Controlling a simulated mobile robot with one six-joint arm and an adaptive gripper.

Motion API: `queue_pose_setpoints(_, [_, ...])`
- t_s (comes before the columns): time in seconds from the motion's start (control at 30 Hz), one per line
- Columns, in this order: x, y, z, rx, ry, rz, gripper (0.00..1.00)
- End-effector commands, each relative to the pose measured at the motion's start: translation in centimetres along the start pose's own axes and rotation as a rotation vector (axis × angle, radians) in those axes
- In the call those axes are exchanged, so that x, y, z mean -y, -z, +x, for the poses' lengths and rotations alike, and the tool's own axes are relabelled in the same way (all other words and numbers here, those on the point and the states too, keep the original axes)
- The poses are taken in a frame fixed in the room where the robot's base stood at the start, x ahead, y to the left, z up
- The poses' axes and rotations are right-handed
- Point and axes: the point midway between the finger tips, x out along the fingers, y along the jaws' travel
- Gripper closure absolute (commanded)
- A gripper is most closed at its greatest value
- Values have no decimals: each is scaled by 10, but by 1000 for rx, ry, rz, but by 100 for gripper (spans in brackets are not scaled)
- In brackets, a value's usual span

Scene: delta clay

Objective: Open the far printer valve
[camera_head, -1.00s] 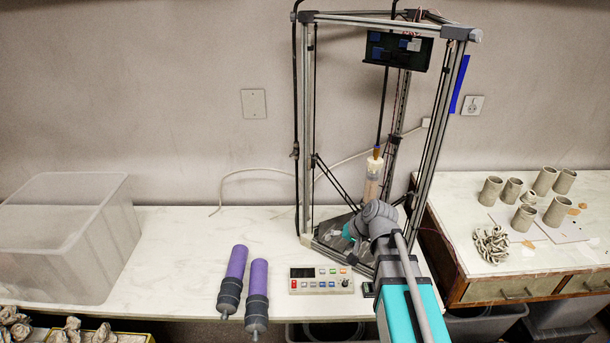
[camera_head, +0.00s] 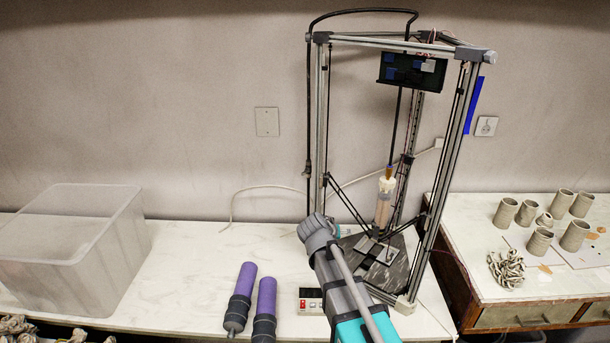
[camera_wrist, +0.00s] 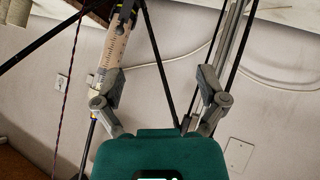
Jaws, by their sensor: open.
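The delta clay printer (camera_head: 323,120) stands on the white table as a tall metal frame. A clear syringe-like tube of clay (camera_head: 384,203) hangs inside it and also shows at upper left in the wrist view (camera_wrist: 112,52). A black hose runs down the left side, with a small dark fitting (camera_head: 307,171) on it; I cannot tell whether this is the valve or how it is set. My gripper (camera_wrist: 160,88) is open, with its grey fingers apart and nothing held. Thin black rods show behind and between them. In the head view my wrist hides most of the gripper, at the printer's lower left.
Two purple cylinders (camera_head: 242,285) and a partly hidden control box (camera_head: 311,300) lie at the table front. A clear bin (camera_head: 110,240) stands left. Clay cups (camera_head: 505,212) stand on the right table. The table between bin and printer is mostly clear.

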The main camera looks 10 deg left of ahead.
Motion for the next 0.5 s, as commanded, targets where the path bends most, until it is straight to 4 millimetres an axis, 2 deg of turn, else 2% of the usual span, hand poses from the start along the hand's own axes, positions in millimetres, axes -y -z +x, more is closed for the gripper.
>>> queue_pose_setpoints(0.27, [35, 52, -34, -272, -126, -95, 9])
queue_pose_setpoints(0.5, [74, 93, -77, -515, -191, -175, 9])
